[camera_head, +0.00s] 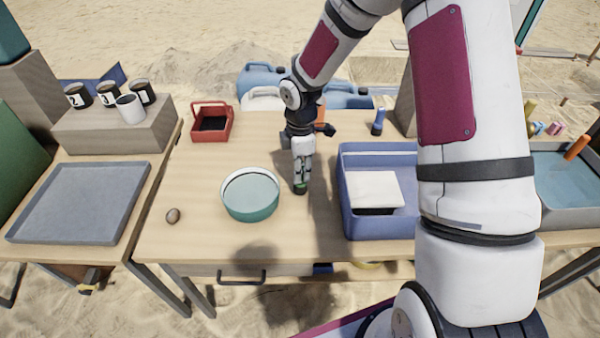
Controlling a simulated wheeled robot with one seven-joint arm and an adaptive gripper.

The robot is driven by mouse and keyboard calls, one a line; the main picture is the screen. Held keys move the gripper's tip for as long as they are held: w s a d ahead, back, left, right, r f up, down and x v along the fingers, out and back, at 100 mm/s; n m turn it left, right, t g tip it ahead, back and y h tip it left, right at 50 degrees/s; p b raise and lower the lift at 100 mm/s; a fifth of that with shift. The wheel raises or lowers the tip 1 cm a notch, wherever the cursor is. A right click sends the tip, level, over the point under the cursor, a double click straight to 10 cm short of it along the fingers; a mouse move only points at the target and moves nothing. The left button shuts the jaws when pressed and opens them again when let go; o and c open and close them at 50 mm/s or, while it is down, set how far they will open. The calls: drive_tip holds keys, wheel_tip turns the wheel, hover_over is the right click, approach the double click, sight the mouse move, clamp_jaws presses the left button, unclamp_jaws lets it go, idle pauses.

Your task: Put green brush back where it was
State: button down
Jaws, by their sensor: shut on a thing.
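My gripper (301,176) points down over the middle of the table, to the right of the teal bowl of water. It is shut on the green brush (300,188), of which only a small green part shows at the fingertips. The fingers hide the rest of the brush. The brush's lower end is close to the tabletop, and I cannot tell whether it touches. A blue brush-like item (377,123) stands upright at the back right of the table.
The teal bowl (250,212) is just left of my gripper. A blue bin (380,228) with a white slab (374,188) is to the right. A red caddy (211,127) stands back left, and a brown stone (173,216) lies front left. A grey tray (78,235) is on the left table.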

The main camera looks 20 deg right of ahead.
drive_tip(key=shift+f, duration=0.75)
drive_tip(key=shift+f, duration=0.1)
drive_tip(key=c, duration=1.4)
unclamp_jaws()
drive_tip(key=shift+o, duration=0.2)
